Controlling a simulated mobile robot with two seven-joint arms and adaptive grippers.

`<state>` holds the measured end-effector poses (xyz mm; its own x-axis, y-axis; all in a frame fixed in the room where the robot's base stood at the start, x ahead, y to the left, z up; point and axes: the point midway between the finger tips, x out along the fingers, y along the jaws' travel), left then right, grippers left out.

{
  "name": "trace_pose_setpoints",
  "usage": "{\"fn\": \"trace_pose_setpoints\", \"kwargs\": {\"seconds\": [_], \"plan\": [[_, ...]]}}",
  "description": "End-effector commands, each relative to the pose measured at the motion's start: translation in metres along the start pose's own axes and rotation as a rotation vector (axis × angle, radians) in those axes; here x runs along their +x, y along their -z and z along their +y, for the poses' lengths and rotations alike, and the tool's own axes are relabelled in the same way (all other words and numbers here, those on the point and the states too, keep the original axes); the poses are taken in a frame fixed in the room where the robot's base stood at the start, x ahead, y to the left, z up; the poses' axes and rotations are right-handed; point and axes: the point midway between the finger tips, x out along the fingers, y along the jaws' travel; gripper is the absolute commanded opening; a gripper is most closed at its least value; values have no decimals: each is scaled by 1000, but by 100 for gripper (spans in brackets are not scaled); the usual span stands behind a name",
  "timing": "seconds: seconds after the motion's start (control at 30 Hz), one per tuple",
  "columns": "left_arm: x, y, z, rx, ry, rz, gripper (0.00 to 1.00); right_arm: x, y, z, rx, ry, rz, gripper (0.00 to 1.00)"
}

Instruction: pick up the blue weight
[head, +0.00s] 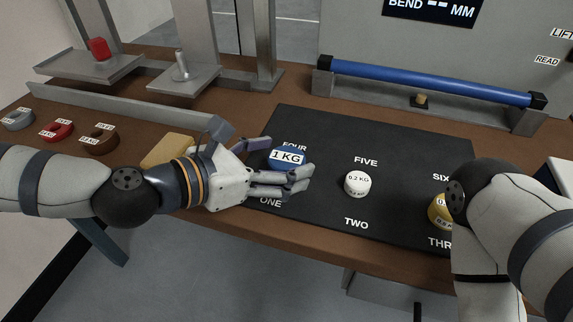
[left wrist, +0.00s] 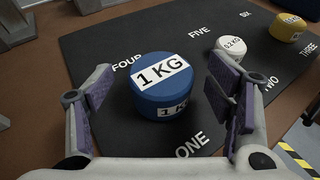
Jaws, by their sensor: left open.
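The blue weight (head: 287,157), labelled 1 KG, stands upright on the black mat (head: 330,219) between the words FOUR and ONE. My left gripper (head: 279,167) is open at the weight. In the left wrist view the blue weight (left wrist: 162,87) sits between the two spread fingers (left wrist: 160,106), with a visible space on each side. In the head view the fingers hide part of the weight's lower side. My right arm (head: 490,220) comes in from the right; its gripper cannot be made out.
A white 0.2 KG weight (head: 357,183) stands right of the blue one. A yellow weight (head: 438,212) is partly behind my right arm. A tan block (head: 170,150) lies behind my left wrist. A blue bar (head: 430,82) spans the back. Several rings lie at left.

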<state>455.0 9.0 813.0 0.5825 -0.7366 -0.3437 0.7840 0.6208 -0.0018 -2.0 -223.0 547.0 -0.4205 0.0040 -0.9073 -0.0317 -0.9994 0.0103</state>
Motion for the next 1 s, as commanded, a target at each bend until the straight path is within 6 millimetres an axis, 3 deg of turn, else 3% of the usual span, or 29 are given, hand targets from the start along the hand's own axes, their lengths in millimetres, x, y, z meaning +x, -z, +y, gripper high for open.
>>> {"fn": "trace_pose_setpoints", "kwargs": {"seconds": [0.1,0.33,0.6,0.67,1.0], "plan": [[15,-1,-1,2,2,-1,74,1,0,0,0,0,-1,0],[16,-2,-1,2,1,-2,72,0,0,0,0,0,-1,0],[16,-2,-1,2,1,-2,11,0,0,0,0,0,-1,0],[16,-2,-1,3,1,-1,0,0,0,0,0,0,-1,0],[14,-7,0,6,-1,-7,0,-1,0,0,0,0,2,0]]}}
